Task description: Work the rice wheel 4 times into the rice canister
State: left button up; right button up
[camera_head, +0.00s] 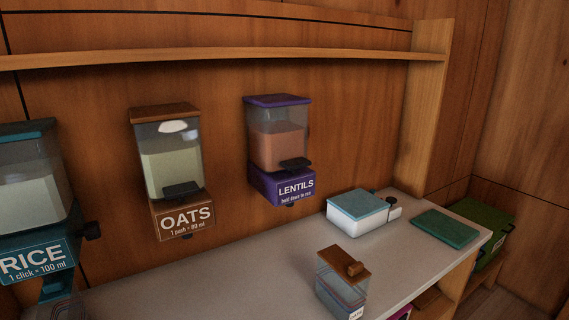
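The rice dispenser (35,210) hangs on the wall at the far left, cut off by the picture's edge. It has a teal lid, a clear hopper with pale grain and a teal label reading "RICE, 1 click = 100 ml". A teal spout (55,286) points down below the label. Something faint and see-through shows under the spout at the bottom edge; I cannot tell if it is the rice canister. Neither of my grippers is in view.
An oats dispenser (172,170) and a lentils dispenser (278,150) hang further right. On the grey counter (240,275) stand a clear, brown-lidded container (340,285), a white box with a teal top (357,215) and a teal mat (444,228). A green crate (488,222) stands beyond the right end.

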aim_at(91, 230)
jog(key=u, duration=1.45)
